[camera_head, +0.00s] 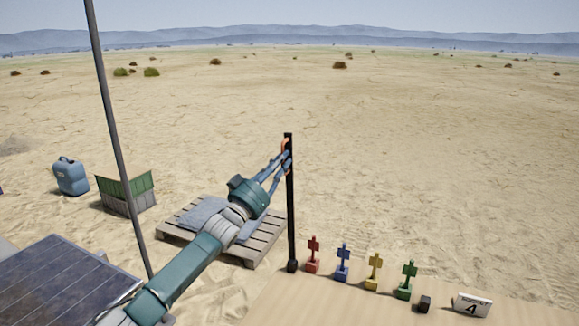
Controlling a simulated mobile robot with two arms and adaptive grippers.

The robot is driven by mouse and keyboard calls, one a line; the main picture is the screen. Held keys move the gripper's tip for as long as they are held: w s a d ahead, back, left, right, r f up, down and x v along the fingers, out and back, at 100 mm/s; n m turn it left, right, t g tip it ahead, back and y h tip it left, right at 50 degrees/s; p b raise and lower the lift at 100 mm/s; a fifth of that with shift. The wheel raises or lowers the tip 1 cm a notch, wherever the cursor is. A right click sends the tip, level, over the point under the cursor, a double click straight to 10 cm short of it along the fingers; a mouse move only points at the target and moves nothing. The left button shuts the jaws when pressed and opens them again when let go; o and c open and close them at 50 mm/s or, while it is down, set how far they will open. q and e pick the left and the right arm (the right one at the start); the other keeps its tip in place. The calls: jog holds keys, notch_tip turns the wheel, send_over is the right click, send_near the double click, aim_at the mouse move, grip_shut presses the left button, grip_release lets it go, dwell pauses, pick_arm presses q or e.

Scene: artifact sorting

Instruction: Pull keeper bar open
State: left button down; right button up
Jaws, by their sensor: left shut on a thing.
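A thin black upright post (291,215) stands at the back edge of the sand-coloured table. A small orange piece (285,145), which looks like the keeper bar or its handle, shows near the top of the post. My left gripper (287,158) reaches up from the lower left, with its blue-grey fingers at the top of the post. It is shut on the orange piece, whose lower part the fingers hide. How far the bar is open cannot be told. My right gripper is not in view.
Red (313,254), blue (343,263), yellow (374,272) and green (409,280) figures stand along the table (330,305) right of the post. A pallet (252,250) lies behind my arm.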

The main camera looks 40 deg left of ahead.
pick_arm(q)
jog(key=shift+f, duration=0.25)
jog(key=c, duration=1.7)
grip_release()
jog(key=shift+o, duration=0.2)
jog(key=a+v, duration=0.1)
jog(key=v, duration=1)
jog(key=shift+s+d, duration=0.45)
jog(key=shift+f, duration=0.15)
